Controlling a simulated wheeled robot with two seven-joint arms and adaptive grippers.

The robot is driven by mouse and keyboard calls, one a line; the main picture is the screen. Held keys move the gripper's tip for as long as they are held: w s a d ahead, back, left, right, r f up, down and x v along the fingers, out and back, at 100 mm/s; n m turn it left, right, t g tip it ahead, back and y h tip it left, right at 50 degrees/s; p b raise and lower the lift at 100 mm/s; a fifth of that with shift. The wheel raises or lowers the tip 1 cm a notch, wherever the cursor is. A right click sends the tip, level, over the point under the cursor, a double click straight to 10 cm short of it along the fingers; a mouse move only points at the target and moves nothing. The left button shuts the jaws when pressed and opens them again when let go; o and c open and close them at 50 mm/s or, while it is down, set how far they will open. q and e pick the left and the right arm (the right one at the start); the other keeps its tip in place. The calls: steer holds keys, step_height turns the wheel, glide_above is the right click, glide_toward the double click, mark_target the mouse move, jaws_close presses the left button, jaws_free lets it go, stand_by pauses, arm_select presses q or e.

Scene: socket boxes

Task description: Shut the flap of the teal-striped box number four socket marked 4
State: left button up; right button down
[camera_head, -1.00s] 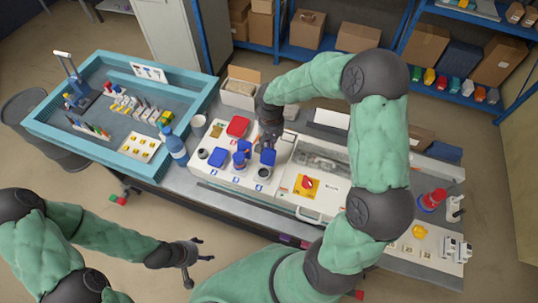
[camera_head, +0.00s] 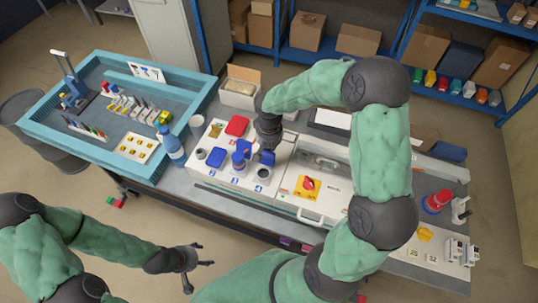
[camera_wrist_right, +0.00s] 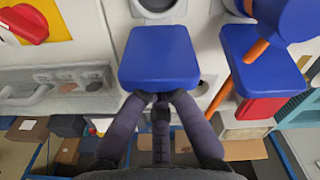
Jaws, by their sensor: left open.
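The white socket box row (camera_head: 225,182) has several numbered sockets along its front. The socket marked 4 (camera_head: 262,174) is the rightmost; its dark round opening is uncovered. Its blue flap (camera_head: 267,158) stands raised behind the opening and shows large in the right wrist view (camera_wrist_right: 158,58). My right gripper (camera_head: 268,144) is just behind this flap. In the wrist view its fingertips (camera_wrist_right: 161,98) are close together at the flap's edge, partly hidden by it; exact contact is unclear. My left gripper (camera_head: 192,267) is open and empty, low in front of the bench. A teal stripe is not discernible.
A neighbouring blue flap (camera_head: 240,150) has a blue-headed, orange-shafted item (camera_wrist_right: 262,40) before it.

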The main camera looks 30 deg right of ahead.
mark_target(266, 159)
steer(key=shift+s+a+b, duration=0.35)
steer(key=shift+s+a, duration=0.75)
steer(key=shift+a, duration=0.2)
step_height(266, 159, up, 7)
steer(key=p, duration=0.4)
stand_by(0.3)
